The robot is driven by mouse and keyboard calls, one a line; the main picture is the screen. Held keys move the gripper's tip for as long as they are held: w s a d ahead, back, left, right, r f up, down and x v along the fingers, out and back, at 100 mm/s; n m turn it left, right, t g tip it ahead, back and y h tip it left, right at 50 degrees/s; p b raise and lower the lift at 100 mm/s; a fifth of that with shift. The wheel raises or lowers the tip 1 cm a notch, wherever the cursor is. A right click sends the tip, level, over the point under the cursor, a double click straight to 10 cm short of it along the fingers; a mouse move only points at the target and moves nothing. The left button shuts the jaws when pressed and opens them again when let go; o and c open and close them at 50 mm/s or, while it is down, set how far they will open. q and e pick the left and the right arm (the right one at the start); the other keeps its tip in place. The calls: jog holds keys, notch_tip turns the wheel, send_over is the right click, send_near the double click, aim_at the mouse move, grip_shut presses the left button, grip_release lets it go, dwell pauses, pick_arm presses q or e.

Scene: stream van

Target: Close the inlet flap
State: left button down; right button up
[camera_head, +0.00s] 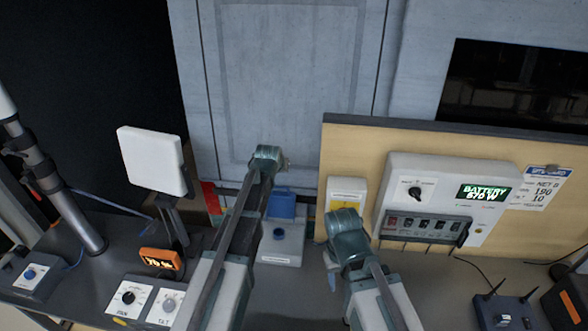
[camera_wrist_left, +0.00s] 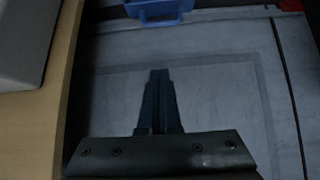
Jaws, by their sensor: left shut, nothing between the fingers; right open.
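The blue piece that looks like the inlet flap (camera_head: 281,204) stands raised at the back of a pale box (camera_head: 282,246) with a round blue socket on it. The flap also shows at the top edge of the left wrist view (camera_wrist_left: 160,9), partly cut off. My left gripper (camera_head: 284,162) is shut and empty, above and behind the flap in front of the grey panel; its closed fingers show in the left wrist view (camera_wrist_left: 160,103), apart from the flap. My right gripper (camera_head: 331,262) is open, right of the pale box; its fingers are partly hidden.
A grey wall panel (camera_head: 290,80) stands behind. A yellow-labelled box (camera_head: 345,192) and a battery unit (camera_head: 430,202) are at the right. A white flat panel (camera_head: 152,160), an orange display (camera_head: 161,259) and knob boxes (camera_head: 130,299) are at the left.

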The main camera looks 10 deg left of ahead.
pick_arm(q)
jog(key=shift+w+a, duration=0.15)
jog(key=shift+w, duration=0.05)
jog(key=b, duration=0.9)
send_over(282, 192)
notch_tip(282, 192, down, 9)
jog(key=shift+r, duration=0.15)
jog(key=shift+s, duration=0.25)
jog(key=shift+w, duration=0.1)
